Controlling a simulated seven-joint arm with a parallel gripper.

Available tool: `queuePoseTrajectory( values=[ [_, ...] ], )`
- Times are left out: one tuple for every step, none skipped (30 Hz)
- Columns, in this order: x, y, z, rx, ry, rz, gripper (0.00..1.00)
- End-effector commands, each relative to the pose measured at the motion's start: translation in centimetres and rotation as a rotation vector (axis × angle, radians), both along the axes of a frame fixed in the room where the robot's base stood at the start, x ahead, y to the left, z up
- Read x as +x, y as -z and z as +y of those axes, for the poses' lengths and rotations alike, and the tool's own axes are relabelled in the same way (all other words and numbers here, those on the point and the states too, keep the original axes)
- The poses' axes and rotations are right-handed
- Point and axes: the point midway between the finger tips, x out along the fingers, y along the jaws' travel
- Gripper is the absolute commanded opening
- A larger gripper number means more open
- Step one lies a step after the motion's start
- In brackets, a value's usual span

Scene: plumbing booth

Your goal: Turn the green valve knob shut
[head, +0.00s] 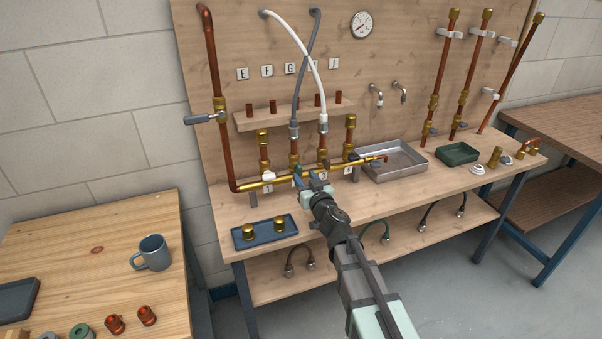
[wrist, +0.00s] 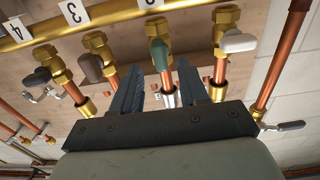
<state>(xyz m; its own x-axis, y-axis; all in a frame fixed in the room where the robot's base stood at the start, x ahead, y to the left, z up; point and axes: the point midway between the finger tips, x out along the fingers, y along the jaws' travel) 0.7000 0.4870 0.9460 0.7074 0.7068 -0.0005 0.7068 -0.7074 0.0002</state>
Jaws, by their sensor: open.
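The green valve knob (head: 298,168) sits on the second branch from the left of the brass manifold (head: 258,182), partly hidden by my gripper in the head view. In the wrist view the green knob (wrist: 159,53) shows between and just past my two dark fingertips. My gripper (head: 309,175) is open and empty, and its fingers (wrist: 158,68) point at the manifold. The green knob lies nearer the middle of the gap than either finger. I cannot tell whether the tips reach around it. No contact shows.
A white knob (wrist: 238,42) and a brown knob (wrist: 90,67) flank the green one. A blue tray (head: 263,234) with brass fittings lies in front, and a metal basin (head: 392,160) stands to the right.

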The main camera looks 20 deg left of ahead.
Motion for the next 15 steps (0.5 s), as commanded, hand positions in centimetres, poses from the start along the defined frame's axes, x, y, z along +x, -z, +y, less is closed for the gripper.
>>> queuePoseTrajectory(
  values=[
    [1.0, 0.0, 0.9, 0.0, -0.001, 0.0, 0.44],
    [1.3, 0.0, 1.3, 0.0, -0.001, 0.0, 0.44],
    [1.6, 0.0, 1.6, 0.0, -0.001, 0.0, 0.44],
    [1.9, 0.0, 1.9, 0.0, -0.001, 0.0, 0.44],
    [2.1, 0.0, 2.1, 0.0, -0.001, 0.0, 0.44],
    [2.3, 0.0, 2.3, 0.0, -0.001, 0.0, 0.44],
    [2.4, 0.0, 2.5, 0.0, -0.001, 0.0, 0.44],
    [2.5, 0.0, 2.6, 0.0, -0.001, 0.0, 0.44],
    [2.6, 0.0, 2.7, 0.0, -0.001, 0.0, 0.44],
    [2.7, 0.0, 2.7, 0.0, -0.001, 0.0, 0.44],
    [2.7, 0.0, 2.7, 0.0, -0.001, 0.0, 0.44],
    [2.7, 0.0, 2.8, 0.0, -0.001, 0.0, 0.44],
    [2.7, 0.0, 2.7, 0.0, -0.001, 0.0, 0.44],
    [2.7, 0.0, 2.7, 0.0, -0.001, 0.0, 0.44],
    [2.6, 0.0, 2.7, 0.0, -0.001, 0.0, 0.44]
  ],
)
